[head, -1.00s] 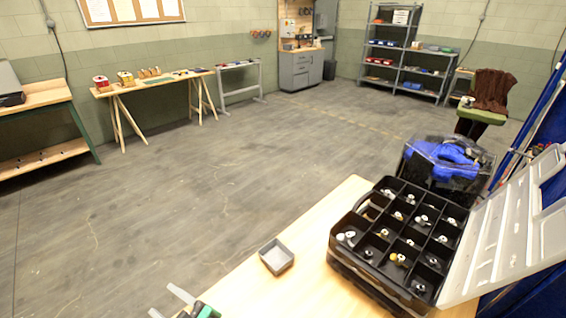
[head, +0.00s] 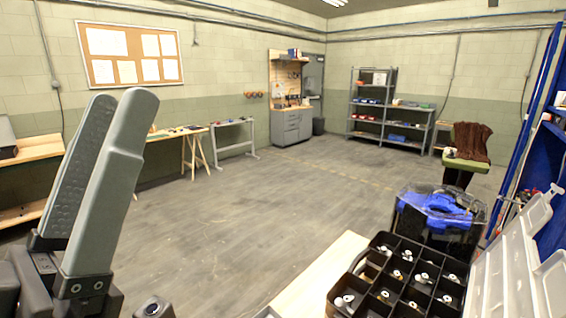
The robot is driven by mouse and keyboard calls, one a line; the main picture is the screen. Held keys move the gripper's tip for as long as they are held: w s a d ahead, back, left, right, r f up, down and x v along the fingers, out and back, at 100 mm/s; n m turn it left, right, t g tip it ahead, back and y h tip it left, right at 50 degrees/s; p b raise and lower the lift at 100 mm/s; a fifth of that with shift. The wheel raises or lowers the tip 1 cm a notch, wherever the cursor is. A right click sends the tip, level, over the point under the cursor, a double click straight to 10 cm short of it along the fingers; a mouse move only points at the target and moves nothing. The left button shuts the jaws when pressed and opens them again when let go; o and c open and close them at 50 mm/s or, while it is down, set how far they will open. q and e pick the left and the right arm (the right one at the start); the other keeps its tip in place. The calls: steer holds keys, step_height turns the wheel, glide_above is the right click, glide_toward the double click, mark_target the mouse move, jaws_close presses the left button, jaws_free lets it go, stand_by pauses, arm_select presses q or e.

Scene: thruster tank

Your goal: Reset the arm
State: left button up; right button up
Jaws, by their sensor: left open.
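My left gripper (head: 122,98) stands large and close at the left of the head view, its two grey fingers pointing up. The fingers are slightly apart with nothing between them. It is raised in front of the room and clear of the table. My right gripper is not in view.
A wooden table (head: 312,275) is at the bottom, with a black compartment box (head: 393,283) holding small fittings and an open clear lid (head: 515,265). A grey tray (head: 267,313) is mostly cut off. A clear-lidded container with blue contents (head: 437,208) stands behind. The floor beyond is open.

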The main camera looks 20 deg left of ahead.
arm_select(q)
steer(key=w+r+m+g+y+p, duration=0.1)
steer(key=w+r+p, duration=0.2)
steer(key=r+p, duration=3.1)
steer(key=p, duration=0.2)
steer(key=shift+r+g+p, duration=0.15)
steer(key=shift+g+p, duration=0.15)
steer(key=shift+g, duration=0.1)
steer(key=shift+a, duration=0.15)
